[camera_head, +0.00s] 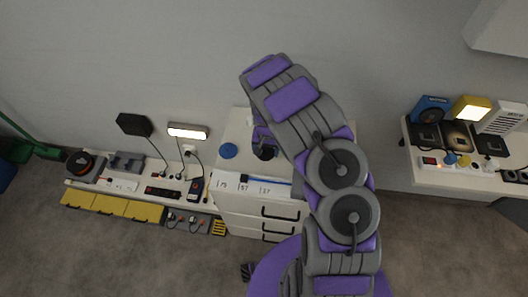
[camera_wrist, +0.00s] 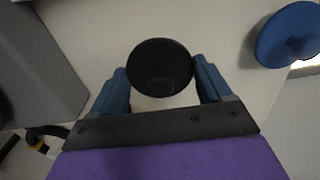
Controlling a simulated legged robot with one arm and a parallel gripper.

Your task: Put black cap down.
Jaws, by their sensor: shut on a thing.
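The black cap (camera_wrist: 160,66) is a dark round disc between the two blue fingers of my gripper (camera_wrist: 162,90) in the wrist view. My gripper is shut on it, with a finger at each side. In the head view my gripper (camera_head: 264,150) is over the top of the white drawer cabinet, and the cap (camera_head: 265,154) shows as a small dark shape beside my arm. A pale surface lies behind the cap in the wrist view. I cannot tell whether the cap touches it.
A blue round disc (camera_head: 228,151) lies on the white cabinet (camera_head: 234,128), left of my gripper; it also shows in the wrist view (camera_wrist: 288,34). A blue pen-like item (camera_head: 262,180) lies near the cabinet's front. A low bench with tools (camera_head: 130,186) stands left, a cluttered table (camera_head: 462,178) right.

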